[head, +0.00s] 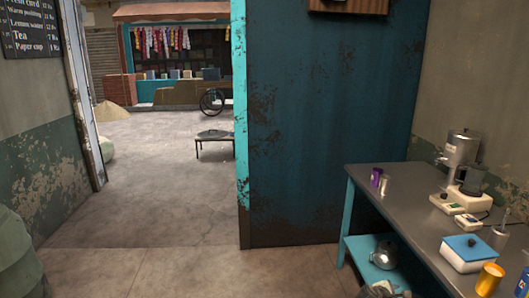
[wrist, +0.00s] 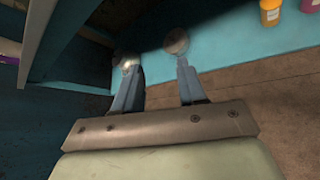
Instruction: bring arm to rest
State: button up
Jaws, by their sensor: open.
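My gripper (wrist: 152,52) shows in the wrist view. Its two fingers stand apart with rounded, shiny tips, and nothing is visible between them. The fingers lie in front of a teal surface (wrist: 225,50) and a brown tiled floor (wrist: 270,110). In the head view, a dark shape at the bottom edge, below the table, is too cut off to identify, and I cannot clearly make out the gripper there.
The floor (head: 170,190) at left is open.

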jog(key=s+a+f+m+g+y, duration=0.3)
jog(key=s+a+f+m, duration=0.1)
jog(key=s+a+f, duration=0.6)
jog(key=s+a+f+m+g+y, duration=0.35)
jog(key=s+a+f, duration=0.25)
jog(key=a+f, duration=0.45)
jog(key=s+a+f+m+g+y, duration=0.2)
jog(key=s+a+f+m, duration=0.2)
jog(key=s+a, duration=0.3)
jog(key=s+a+f+m+g+y, duration=0.2)
jog(key=s+a+f, duration=0.4)
jog(key=s, duration=0.9)
jog(key=shift+a+m+g, duration=0.65)
jog(key=shift+a+m, duration=0.25)
jog(key=shift+m, duration=0.05)
jog(key=shift+s, duration=0.1)
